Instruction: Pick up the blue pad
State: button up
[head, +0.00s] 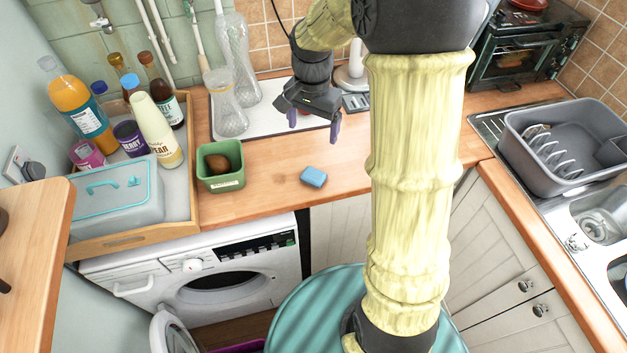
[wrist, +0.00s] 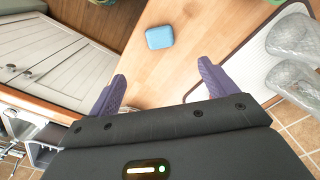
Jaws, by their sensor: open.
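The blue pad (head: 313,176) is a small rounded block lying flat on the wooden counter, near its front edge. It also shows in the wrist view (wrist: 159,37), ahead of the fingers and apart from them. My gripper (head: 314,126) is above the counter, behind the pad in the head view. Its two purple fingers are spread apart with nothing between them, as the wrist view (wrist: 160,88) also shows.
A green pot (head: 221,181) with a brown round thing in it stands left of the pad. Clear glass vessels (head: 226,115) stand on a white mat (head: 262,118) at the back. A wooden tray (head: 194,200) holds bottles. The counter around the pad is clear.

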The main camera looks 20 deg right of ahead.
jog(key=shift+w, duration=0.1)
jog(key=shift+f, duration=0.1)
jog(key=p, duration=0.2)
send_over(314, 174)
jog(key=f, duration=1.2)
jog(key=shift+a, duration=0.2)
jog(key=shift+d+f+p, duration=0.15)
jog(key=shift+f+p, duration=0.45)
jog(key=shift+f, duration=2)
jog(key=shift+c, duration=0.5)
